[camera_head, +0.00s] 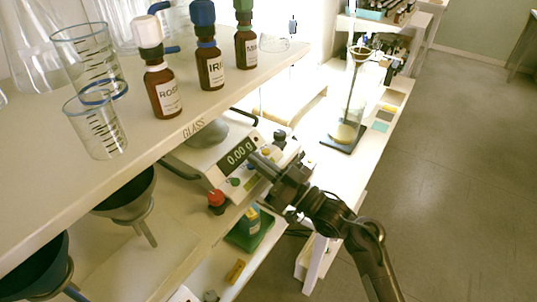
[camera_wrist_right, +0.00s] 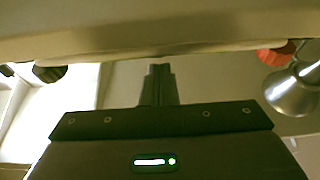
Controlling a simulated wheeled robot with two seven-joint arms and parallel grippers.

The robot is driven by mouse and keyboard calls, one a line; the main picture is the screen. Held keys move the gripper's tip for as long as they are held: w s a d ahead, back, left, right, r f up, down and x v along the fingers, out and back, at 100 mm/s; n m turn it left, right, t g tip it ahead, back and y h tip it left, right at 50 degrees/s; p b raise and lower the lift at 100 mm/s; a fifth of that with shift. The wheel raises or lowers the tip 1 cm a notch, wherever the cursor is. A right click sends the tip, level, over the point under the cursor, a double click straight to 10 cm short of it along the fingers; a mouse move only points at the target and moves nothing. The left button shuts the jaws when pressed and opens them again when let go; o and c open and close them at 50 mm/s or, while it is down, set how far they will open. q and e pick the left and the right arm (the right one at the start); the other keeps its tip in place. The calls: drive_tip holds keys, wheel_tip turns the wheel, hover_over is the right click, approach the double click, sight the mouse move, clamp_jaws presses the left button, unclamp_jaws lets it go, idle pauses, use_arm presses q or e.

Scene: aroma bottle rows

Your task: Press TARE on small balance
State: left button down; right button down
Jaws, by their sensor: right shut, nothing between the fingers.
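The small balance (camera_head: 207,172) stands on the bench beneath the shelf labelled GLASS. Whether the tips touch a button cannot be told. In the right wrist view the shut fingers (camera_wrist_right: 158,84) point toward a pale beige body edge that hides what lies beyond. The TARE lettering is not readable. My left gripper is not in view.
Brown bottles (camera_head: 167,92) with white, blue and green caps stand on the shelf (camera_head: 165,142) above, beside beakers (camera_head: 97,125). A red knob (camera_head: 216,198) is near the balance's front. A glass column on a stand (camera_head: 346,138) is behind right. Open floor lies right.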

drive_tip(key=shift+f, duration=0.6)
